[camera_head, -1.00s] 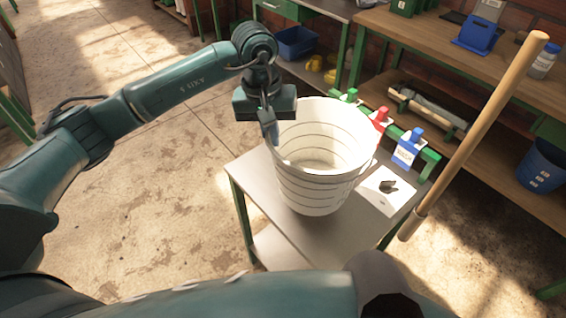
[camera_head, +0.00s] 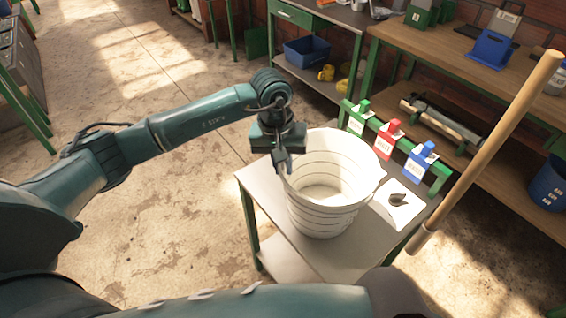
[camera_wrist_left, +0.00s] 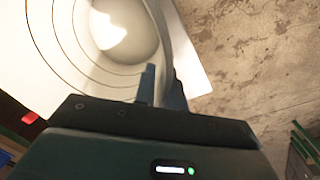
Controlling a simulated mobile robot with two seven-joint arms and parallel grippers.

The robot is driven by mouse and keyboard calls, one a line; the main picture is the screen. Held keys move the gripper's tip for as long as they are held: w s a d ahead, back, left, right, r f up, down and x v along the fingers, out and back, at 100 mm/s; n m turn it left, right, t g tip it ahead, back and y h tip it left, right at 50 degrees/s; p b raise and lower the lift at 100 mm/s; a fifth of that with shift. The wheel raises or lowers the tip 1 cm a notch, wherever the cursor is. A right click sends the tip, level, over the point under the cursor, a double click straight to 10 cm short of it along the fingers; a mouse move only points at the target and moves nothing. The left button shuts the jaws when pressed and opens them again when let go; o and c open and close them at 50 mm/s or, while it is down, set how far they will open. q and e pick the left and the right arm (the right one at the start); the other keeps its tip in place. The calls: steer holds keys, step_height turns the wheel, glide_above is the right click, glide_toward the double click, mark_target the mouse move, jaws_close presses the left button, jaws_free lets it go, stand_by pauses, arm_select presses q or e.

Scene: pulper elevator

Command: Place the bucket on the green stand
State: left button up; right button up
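The white ribbed bucket (camera_head: 330,205) is upright at the grey-topped stand with green legs (camera_head: 275,205). Its base overlaps the stand's top, but I cannot tell whether it rests fully there. My left gripper (camera_head: 283,165) is at the bucket's left rim. In the left wrist view, my left gripper's fingers (camera_wrist_left: 161,88) straddle the wall of the bucket (camera_wrist_left: 85,45), one inside and one outside, shut on it. My right gripper is not in view.
Green, red (camera_head: 388,138) and blue (camera_head: 420,162) labelled bottles sit in a green rack along the stand's far edge. A white sheet with a dark object (camera_head: 398,199) lies right of the bucket. A wooden pole (camera_head: 490,150) slants at right.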

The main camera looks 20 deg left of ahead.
arm_select(q)
steer(key=shift+o, duration=1.1)
steer(key=shift+r, duration=0.15)
steer(key=shift+r, duration=0.25)
step_height(320, 180, up, 12)
steer(key=a+b, duration=0.1)
steer(key=shift+s+a+f+b, duration=0.15)
steer(key=shift+f+b, duration=0.1)
steer(key=shift+b, duration=0.05)
